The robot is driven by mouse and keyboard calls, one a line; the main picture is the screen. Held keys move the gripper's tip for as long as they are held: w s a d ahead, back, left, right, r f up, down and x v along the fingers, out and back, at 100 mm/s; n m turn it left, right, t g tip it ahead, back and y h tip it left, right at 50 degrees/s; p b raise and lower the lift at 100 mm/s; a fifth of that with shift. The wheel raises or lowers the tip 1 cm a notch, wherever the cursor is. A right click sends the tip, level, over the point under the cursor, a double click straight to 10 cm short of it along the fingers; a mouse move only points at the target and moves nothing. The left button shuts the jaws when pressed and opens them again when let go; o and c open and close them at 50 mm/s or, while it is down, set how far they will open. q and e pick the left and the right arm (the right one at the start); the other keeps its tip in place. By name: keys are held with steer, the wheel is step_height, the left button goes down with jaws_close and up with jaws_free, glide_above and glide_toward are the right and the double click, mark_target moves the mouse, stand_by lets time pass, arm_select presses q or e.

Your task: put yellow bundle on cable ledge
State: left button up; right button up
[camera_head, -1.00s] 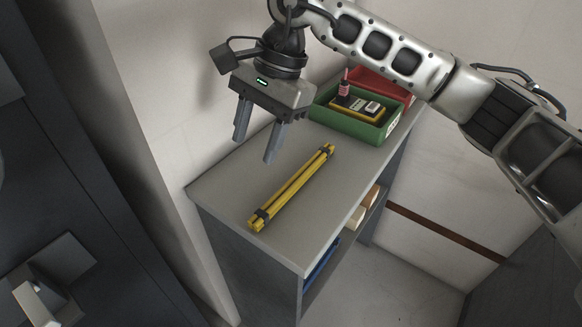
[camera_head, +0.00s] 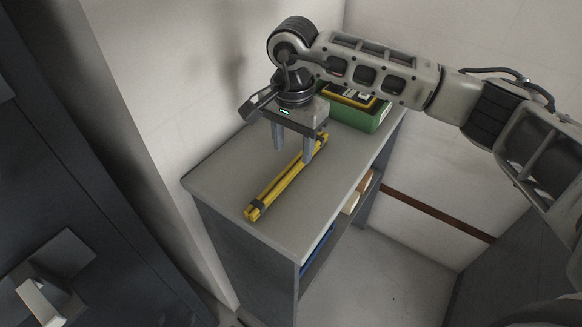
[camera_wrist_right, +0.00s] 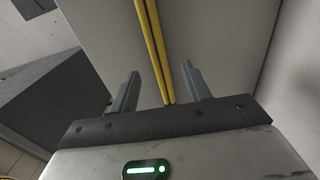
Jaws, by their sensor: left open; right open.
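The yellow bundle (camera_head: 272,188), long thin rods with dark bands, lies on the grey cabinet top. My right gripper (camera_head: 294,154) is open and points down over the bundle's far end, hiding part of it. In the right wrist view the bundle (camera_wrist_right: 161,45) runs between the two open fingers (camera_wrist_right: 160,72), and no contact shows. I cannot make out a cable ledge in these frames. My left gripper is not in view.
A green box (camera_head: 372,118) holding a yellow and black device stands at the far end of the grey cabinet top (camera_head: 225,178), partly behind my right arm. A wall runs along the cabinet's left side. A dark cabinet (camera_head: 90,160) stands at left.

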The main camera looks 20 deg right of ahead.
mark_target(292, 166)
steer(key=shift+s+f+p, duration=0.15)
steer(key=shift+f+p, duration=0.45)
steer(key=shift+f, duration=1.7)
steer(key=shift+c, duration=0.3)
steer(key=shift+a, duration=0.1)
jaws_close()
